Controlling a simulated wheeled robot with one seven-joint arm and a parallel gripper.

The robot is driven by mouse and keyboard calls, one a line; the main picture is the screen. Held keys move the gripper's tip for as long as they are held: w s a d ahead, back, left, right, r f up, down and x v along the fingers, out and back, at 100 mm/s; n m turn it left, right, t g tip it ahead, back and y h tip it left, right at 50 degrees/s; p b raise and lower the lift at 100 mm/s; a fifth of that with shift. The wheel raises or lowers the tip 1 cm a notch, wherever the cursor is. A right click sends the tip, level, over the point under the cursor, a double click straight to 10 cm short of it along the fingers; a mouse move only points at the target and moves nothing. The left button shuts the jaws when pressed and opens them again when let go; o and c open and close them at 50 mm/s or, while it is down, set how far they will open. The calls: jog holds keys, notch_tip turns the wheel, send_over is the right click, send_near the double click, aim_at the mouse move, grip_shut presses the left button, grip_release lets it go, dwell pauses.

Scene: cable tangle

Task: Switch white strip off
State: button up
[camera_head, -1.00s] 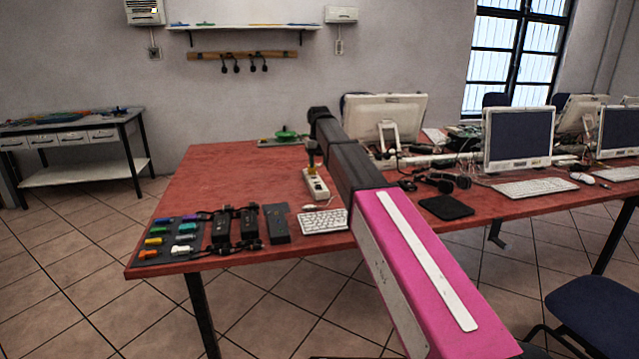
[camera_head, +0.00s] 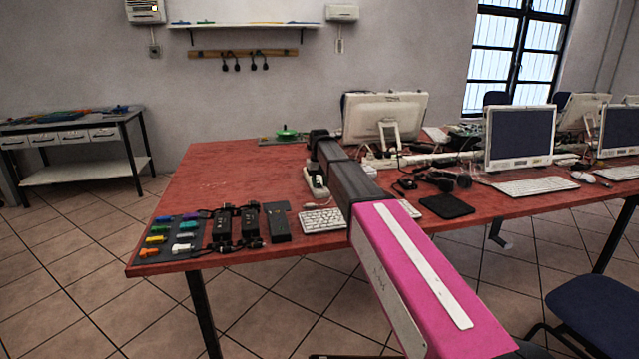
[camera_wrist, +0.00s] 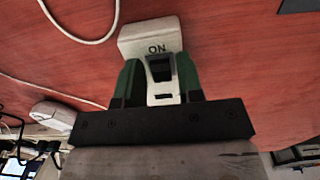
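The white strip (camera_head: 313,182) lies on the red table in the head view, largely hidden by my arm. In the wrist view, the strip's end (camera_wrist: 150,32) bears the word "ON", beside a dark rocker switch (camera_wrist: 160,68) in a pale frame. My gripper (camera_wrist: 158,60) has two green-and-black fingers, spread apart, one on each side of the switch. The switch shows in the gap between them. I cannot tell whether the fingers touch the strip. In the head view my gripper is hidden behind my arm.
A white cable (camera_wrist: 85,35) lies near the strip. A keyboard (camera_head: 322,220), black power bricks (camera_head: 277,222) and a mat with coloured pieces (camera_head: 160,243) lie at the table's front left.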

grip_shut()
jog(key=shift+w+g, duration=0.25)
jog(key=shift+g, duration=0.15)
jog(key=shift+s, duration=0.1)
jog(key=shift+o, duration=1.9)
grip_release()
jog(key=shift+r, duration=0.1)
notch_tip(320, 180, up, 11)
jog(key=w, duration=0.1)
jog(key=shift+a, duration=0.2)
